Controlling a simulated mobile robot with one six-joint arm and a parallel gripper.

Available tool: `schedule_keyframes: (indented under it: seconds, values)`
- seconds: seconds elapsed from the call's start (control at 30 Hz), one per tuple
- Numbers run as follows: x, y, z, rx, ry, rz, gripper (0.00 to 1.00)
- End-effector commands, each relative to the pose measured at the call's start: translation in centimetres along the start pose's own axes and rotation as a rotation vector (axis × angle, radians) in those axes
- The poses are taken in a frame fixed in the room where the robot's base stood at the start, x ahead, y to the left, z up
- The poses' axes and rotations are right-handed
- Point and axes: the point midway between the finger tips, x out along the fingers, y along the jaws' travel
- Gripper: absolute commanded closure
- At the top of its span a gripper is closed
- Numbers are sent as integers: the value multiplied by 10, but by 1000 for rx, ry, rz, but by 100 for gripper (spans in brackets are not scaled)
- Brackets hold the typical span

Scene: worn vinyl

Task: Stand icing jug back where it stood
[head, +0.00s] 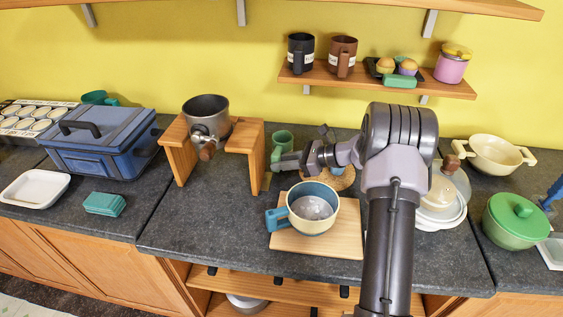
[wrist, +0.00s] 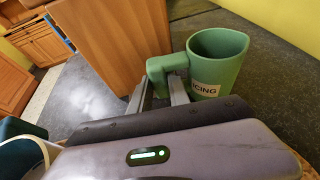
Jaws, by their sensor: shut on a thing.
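The icing jug (wrist: 216,60) is green, with a white label reading ICING, and looks upright and empty from above in the wrist view. In the head view the jug (head: 283,140) is at the back of the counter, just right of the wooden stand (head: 247,150), partly hidden by my gripper (head: 280,163). In the wrist view my gripper (wrist: 162,88) is shut on the jug's handle at its left side. The jug's base is hidden, so I cannot tell whether it touches the counter.
A grey pot (head: 206,108) with a tap sits in the wooden stand. A round wooden piece (head: 342,182) is behind my arm. The shelf (head: 370,82) with mugs is above.

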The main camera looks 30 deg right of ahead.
Motion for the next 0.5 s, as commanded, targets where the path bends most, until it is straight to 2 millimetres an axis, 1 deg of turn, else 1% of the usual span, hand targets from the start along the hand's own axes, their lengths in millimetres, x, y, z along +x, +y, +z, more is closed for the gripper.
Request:
schedule_keyframes:
  seconds: [0.5]
  values:
    - [2, 0, -6, -1, 0, 0, 100]
